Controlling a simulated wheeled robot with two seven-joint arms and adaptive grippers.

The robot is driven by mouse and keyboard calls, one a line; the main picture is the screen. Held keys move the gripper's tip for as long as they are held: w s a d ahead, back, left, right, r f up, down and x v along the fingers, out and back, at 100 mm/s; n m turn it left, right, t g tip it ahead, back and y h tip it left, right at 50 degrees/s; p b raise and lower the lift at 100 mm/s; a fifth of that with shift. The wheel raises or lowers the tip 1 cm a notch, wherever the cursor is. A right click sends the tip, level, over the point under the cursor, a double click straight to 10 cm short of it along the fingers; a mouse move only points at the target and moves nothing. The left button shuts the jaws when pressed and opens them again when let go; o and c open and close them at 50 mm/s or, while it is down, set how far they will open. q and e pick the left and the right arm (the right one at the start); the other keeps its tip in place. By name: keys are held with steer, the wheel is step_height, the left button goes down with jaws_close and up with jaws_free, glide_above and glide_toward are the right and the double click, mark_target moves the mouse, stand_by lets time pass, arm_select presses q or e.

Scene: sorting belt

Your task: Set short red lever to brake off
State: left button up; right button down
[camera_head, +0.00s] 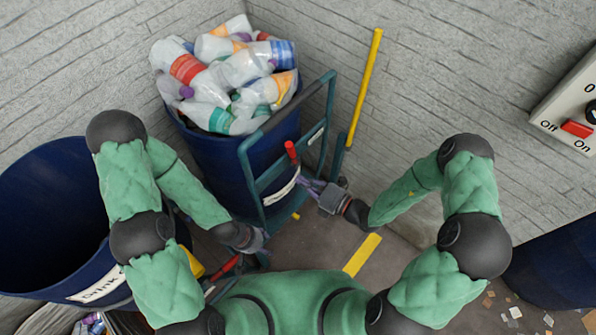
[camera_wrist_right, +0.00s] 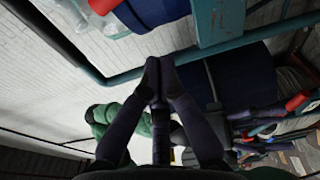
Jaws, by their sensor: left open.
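A short red lever (camera_head: 291,151) stands nearly upright at the teal trolley frame (camera_head: 255,185), in front of the blue bin of bottles. My right gripper (camera_head: 304,186) is just below and to the right of it, apart from the red grip. In the right wrist view its fingertips (camera_wrist_right: 158,72) meet close to a teal bar (camera_wrist_right: 125,77), with nothing clearly held. My left gripper (camera_head: 264,241) is open, low by the trolley. A second red handle (camera_head: 226,267) lies slanted to its left. The lever's lower end is hidden.
A blue bin (camera_head: 215,160) heaped with bottles rests on the trolley. An empty blue bin (camera_head: 45,190) stands left. A yellow post (camera_head: 366,85) rises by the wall. A wall box (camera_head: 570,110) has a red Off/On switch (camera_head: 577,129).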

mark_target(292, 155)
steer(key=w+a+b, duration=0.3)
steer(key=w+a, duration=0.1)
steer(key=w, duration=0.3)
steer(key=shift+w+r, duration=0.25)
steer(key=shift+w, duration=0.1)
stand_by(0.5)
steer(key=shift+w+d+r+m+p, duration=0.2)
steer(key=shift+m+p, duration=0.1)
steer(key=shift+p, duration=0.1)
